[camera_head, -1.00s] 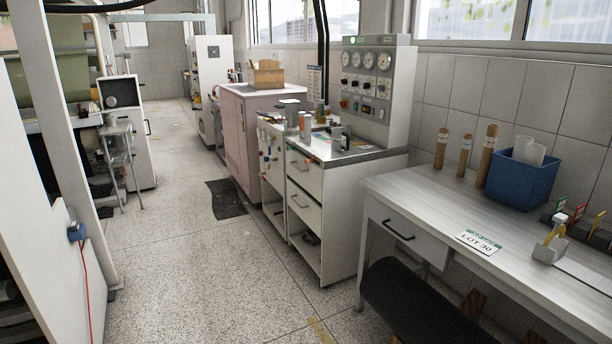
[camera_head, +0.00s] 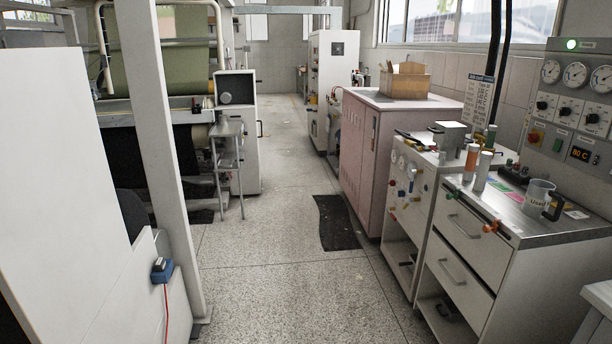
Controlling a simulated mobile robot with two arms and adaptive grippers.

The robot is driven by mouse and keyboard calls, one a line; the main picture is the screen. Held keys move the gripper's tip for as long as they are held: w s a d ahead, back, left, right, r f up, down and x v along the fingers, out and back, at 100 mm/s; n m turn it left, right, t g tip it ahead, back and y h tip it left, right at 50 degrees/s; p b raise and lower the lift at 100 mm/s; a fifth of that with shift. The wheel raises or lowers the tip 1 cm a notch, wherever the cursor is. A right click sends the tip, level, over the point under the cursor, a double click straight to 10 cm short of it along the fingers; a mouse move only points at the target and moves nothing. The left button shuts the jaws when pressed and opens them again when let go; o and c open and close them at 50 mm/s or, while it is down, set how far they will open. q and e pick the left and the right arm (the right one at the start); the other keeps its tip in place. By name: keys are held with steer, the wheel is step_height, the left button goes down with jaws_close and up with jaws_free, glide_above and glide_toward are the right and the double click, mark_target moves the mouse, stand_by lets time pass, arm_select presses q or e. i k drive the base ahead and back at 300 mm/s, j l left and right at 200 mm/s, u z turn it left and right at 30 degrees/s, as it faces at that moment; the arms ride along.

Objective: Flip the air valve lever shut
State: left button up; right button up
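Neither of my grippers is in view. A white cabinet side (camera_head: 421,208) at the right carries several small valves and knobs in red, blue and other colours (camera_head: 407,187). An orange-red handle (camera_head: 491,226) sticks out at the front edge of the steel-topped drawer cabinet (camera_head: 530,226). A green-tipped fitting (camera_head: 455,193) sits further back along the same edge. I cannot tell which of these is the air valve lever, nor whether it is open or shut.
A pink cabinet (camera_head: 361,153) stands behind the valves, with a dark mat (camera_head: 338,222) on the floor before it. The speckled floor (camera_head: 290,285) is clear down the aisle. A white frame post (camera_head: 158,150) and a machine with a green roll (camera_head: 168,55) stand left.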

mark_target(412, 182)
steer(key=i+j+z, duration=0.25)
steer(key=i+z, duration=0.25)
steer(key=i, duration=0.35)
steer(key=i+j+z, duration=0.45)
steer(key=i, duration=0.35)
steer(key=i+j+z, duration=0.5)
steer(key=i+j, duration=0.2)
steer(key=j, duration=0.2)
